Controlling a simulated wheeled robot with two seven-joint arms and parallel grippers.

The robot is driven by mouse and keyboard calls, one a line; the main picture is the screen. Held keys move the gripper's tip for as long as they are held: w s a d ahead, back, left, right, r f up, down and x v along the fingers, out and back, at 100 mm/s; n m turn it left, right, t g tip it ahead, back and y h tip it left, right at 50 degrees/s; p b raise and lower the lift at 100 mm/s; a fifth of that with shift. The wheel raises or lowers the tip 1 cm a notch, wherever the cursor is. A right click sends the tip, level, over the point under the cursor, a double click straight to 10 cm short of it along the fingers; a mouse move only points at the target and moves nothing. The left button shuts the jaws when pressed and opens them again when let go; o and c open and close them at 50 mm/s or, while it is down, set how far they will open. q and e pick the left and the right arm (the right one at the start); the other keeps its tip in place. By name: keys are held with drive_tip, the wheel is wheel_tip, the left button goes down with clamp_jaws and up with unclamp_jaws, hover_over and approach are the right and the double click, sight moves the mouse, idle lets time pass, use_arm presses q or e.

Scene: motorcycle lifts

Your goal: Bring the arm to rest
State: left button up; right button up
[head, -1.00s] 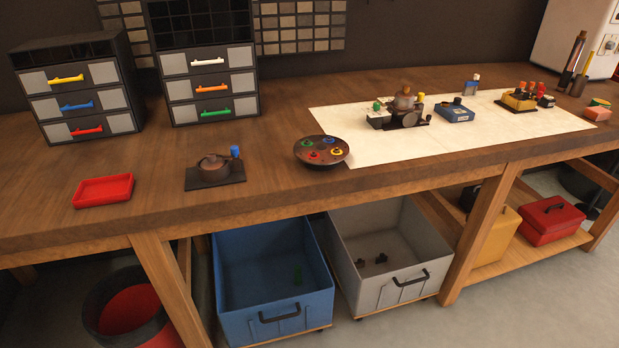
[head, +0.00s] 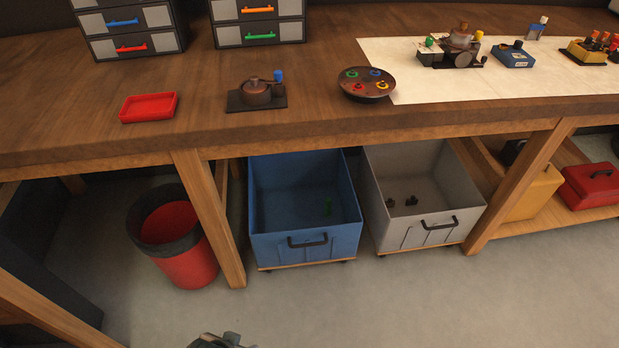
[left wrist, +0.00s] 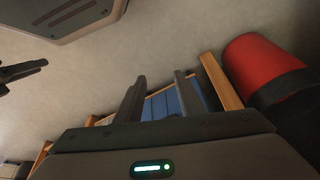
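My left gripper (left wrist: 160,76) shows in the left wrist view. Its two fingers stand apart with nothing between them, only the blue bin and floor seen beyond. It is low, over the floor in front of the bench. In the head view a grey part of my own body peeks in at the bottom edge, and its fingers do not show. A dark, finger-like part at the left edge of the left wrist view may be my right gripper (left wrist: 20,72); its opening is unclear.
The wooden bench (head: 60,105) carries a red tray (head: 148,107) and a round dish (head: 367,95). Below are a blue bin (head: 305,245), a grey bin (head: 430,232) and a red bucket (head: 185,262), also in the wrist view (left wrist: 262,70). The floor in front is clear.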

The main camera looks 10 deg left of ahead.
use_arm(q)
wheel_tip(320, 180, down, 21)
drive_tip(key=s+d+t, duration=0.1)
drive_tip(key=s, duration=0.1)
drive_tip(key=shift+s+d+r+h+p, duration=0.2)
drive_tip(key=shift+s+d+h+p, duration=0.1)
drive_tip(key=shift+d, duration=0.1)
idle(0.7)
